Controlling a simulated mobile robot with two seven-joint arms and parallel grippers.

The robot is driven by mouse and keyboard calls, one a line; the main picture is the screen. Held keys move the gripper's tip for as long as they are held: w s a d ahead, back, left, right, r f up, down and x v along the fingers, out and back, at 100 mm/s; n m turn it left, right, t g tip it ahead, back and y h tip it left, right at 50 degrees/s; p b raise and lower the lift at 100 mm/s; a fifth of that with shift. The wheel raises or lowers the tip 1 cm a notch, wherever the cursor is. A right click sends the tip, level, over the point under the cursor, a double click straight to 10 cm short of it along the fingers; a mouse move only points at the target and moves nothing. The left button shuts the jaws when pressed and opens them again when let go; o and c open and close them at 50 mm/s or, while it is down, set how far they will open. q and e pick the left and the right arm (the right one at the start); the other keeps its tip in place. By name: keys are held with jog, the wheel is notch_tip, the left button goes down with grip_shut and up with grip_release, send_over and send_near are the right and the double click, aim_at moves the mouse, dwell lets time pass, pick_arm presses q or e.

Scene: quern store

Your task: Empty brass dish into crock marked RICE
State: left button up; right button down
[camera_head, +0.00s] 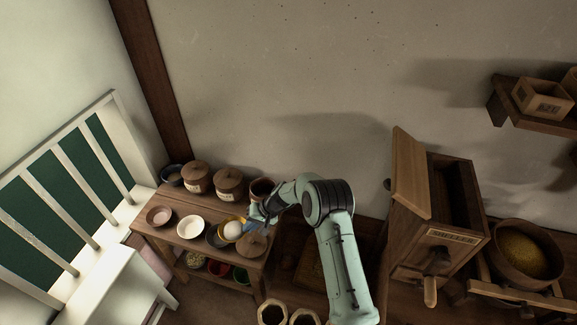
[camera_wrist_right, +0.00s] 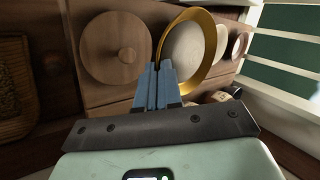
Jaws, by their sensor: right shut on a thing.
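The brass dish (camera_wrist_right: 214,58), gold-rimmed with a smooth pale heap in it, is near the front right of the small wooden table. It also shows in the head view (camera_head: 242,220). My right gripper (camera_wrist_right: 157,72) is shut on its near rim; in the head view the gripper (camera_head: 249,222) comes in from the right. An open brown crock (camera_head: 262,187) stands behind the gripper; I see no readable marking on it. Two lidded crocks (camera_head: 196,178) (camera_head: 229,183) with pale labels stand left of it, their words too small to read. My left gripper is out of view.
A round wooden lid (camera_head: 252,244) lies on the table's right front; it also shows in the wrist view (camera_wrist_right: 115,48). A wooden hopper (camera_head: 440,220) stands farther right.

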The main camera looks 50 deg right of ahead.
jog(key=w+d+r+m+t+h+p, duration=0.1)
jog(key=w+d+r+m+t+h, duration=0.3)
jog(key=d, duration=0.7)
jog(key=s+d+r+m+g+h, duration=0.1)
jog(key=d+r+m+h, duration=0.1)
jog(key=d+r+m, duration=0.65)
pick_arm(q)
jog(key=shift+b, duration=0.6)
pick_arm(e)
notch_tip(320, 180, down, 9)
jog(key=d+n+h, duration=0.1)
jog(key=d+n, duration=0.1)
jog(key=n, duration=0.1)
jog(key=shift+w+d+r+g, duration=0.15)
jog(key=shift+d+r+g, duration=0.05)
jog(key=shift+g, duration=0.2)
